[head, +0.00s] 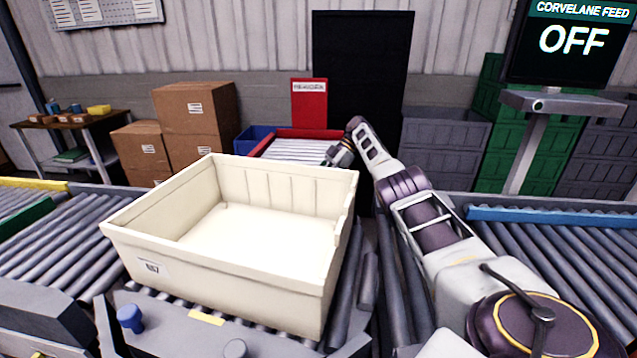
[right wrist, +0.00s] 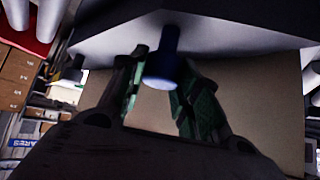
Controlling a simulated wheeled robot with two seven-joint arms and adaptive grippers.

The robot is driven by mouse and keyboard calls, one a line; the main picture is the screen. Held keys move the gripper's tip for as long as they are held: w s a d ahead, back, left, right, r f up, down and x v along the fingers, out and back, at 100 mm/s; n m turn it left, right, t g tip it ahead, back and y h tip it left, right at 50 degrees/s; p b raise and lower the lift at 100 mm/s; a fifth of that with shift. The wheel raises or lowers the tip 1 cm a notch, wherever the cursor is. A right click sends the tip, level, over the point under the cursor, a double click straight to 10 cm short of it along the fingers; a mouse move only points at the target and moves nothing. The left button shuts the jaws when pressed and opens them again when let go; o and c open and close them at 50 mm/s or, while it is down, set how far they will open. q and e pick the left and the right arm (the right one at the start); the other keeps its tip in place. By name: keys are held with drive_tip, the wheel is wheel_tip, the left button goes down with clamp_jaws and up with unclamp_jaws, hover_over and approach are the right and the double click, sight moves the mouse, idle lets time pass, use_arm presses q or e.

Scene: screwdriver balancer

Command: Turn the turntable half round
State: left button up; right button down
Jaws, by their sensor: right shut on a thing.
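The turntable (head: 180,335) is a dark grey roller plate in the middle of the head view. A cream tote (head: 230,280) with a label on its front stands on it, turned at an angle, and hides most of it. A blue peg (head: 130,318) and a grey peg (head: 235,349) stand up at its near edge. My right arm reaches past the tote's right side. My right gripper (head: 343,154) is at the far side, behind the tote's far right corner. In the right wrist view its green-padded fingers are shut on a dark blue peg (right wrist: 163,68). My left gripper is not in view.
Roller conveyors lie left (head: 60,240) and right (head: 560,250). A red-sided roller lane (head: 300,150) runs behind the tote. Cardboard boxes (head: 195,115) and grey crates (head: 440,140) stand further back. A screen (head: 570,40) at upper right reads OFF.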

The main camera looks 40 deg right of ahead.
drive_tip(key=c, duration=1)
unclamp_jaws()
drive_tip(key=shift+c, duration=0.2)
drive_tip(key=shift+r, duration=0.1)
drive_tip(key=shift+r, duration=4.85)
